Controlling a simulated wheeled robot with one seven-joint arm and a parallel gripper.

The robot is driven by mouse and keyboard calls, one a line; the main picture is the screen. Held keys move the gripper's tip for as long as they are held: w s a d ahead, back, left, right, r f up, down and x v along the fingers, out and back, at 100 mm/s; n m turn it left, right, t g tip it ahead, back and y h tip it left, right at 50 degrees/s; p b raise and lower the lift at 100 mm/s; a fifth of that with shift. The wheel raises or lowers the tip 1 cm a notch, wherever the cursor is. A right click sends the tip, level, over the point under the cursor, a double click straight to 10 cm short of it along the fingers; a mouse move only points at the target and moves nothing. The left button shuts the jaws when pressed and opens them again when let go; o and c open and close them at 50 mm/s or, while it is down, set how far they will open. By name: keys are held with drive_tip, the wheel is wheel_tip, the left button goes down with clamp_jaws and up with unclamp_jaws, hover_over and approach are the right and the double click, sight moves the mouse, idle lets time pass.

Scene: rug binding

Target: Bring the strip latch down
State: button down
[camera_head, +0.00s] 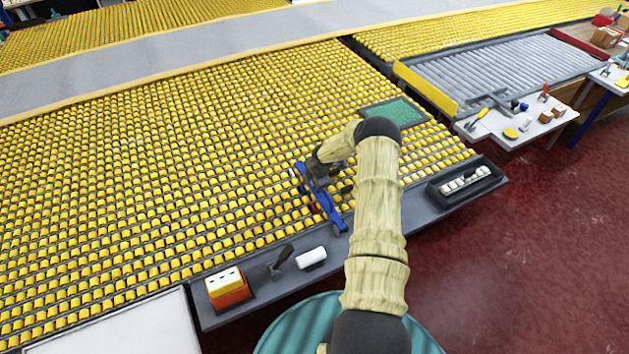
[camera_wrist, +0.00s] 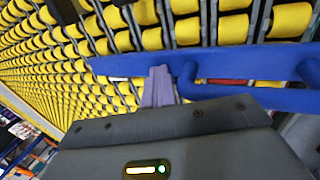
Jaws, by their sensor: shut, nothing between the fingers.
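A blue bar (camera_head: 327,205) lies at the near side of the yellow roller bed, left of my arm; I take it to be the strip latch. In the wrist view the blue bar (camera_wrist: 225,66) runs across the picture, with a second blue arm (camera_wrist: 250,97) below it. My gripper (camera_wrist: 160,75) is shut and empty, its fingertips over or against the blue bar; I cannot tell whether they touch. In the head view my wrist covers part of the bar and the fingertips are hidden. A small red part shows between the blue pieces.
On the grey front ledge are an orange and white box (camera_head: 228,289), a dark upright piece (camera_head: 281,257) and a white roll (camera_head: 312,257). A black tray (camera_head: 484,190) with white pieces is to the right. A green mat (camera_head: 396,112) lies behind my arm.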

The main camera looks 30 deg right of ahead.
drive_tip(key=shift+s+a+f, duration=0.1)
drive_tip(key=shift+s+f, duration=0.1)
drive_tip(key=r, duration=0.1)
drive_tip(key=r+p, duration=0.1)
drive_tip(key=r, duration=0.1)
drive_tip(key=r+p, duration=0.1)
drive_tip(key=shift+w+a+r, duration=0.1)
drive_tip(key=shift+w+r, duration=0.1)
drive_tip(key=shift+w, duration=0.15)
drive_tip(key=shift+d+r, duration=0.2)
drive_tip(key=shift+r, duration=0.1)
wheel_tip(320, 180, up, 9)
drive_tip(key=b, duration=0.3)
drive_tip(key=shift+r, duration=0.2)
